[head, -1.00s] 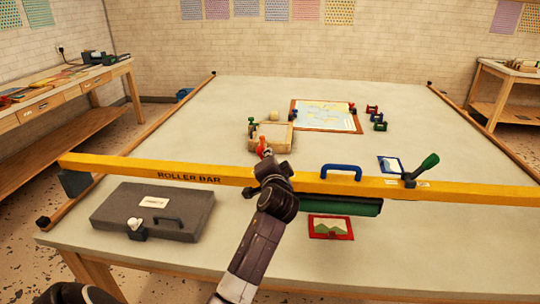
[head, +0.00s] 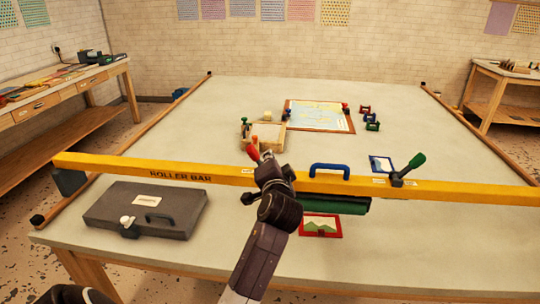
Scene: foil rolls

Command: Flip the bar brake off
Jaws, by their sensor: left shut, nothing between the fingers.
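The yellow roller bar (head: 120,167) spans the table from left to right. A lever with a red handle (head: 253,152) stands at the bar's middle, partly hidden by my left gripper. A lever with a green handle (head: 415,162) leans up and right near the bar's right part, with small labels beside its base. The labels are too small to read, so I cannot tell which lever is the brake. My left gripper (head: 267,160) is shut and empty, just right of the red handle; I cannot tell whether they touch. My right gripper is not in view.
A blue handle (head: 330,166) rises from the bar, with a dark green roll (head: 340,206) below it. A grey case (head: 165,213) and a red-framed picture (head: 321,228) lie in front. A wooden tray (head: 268,140) and a map (head: 318,116) lie beyond. The far table is mostly clear.

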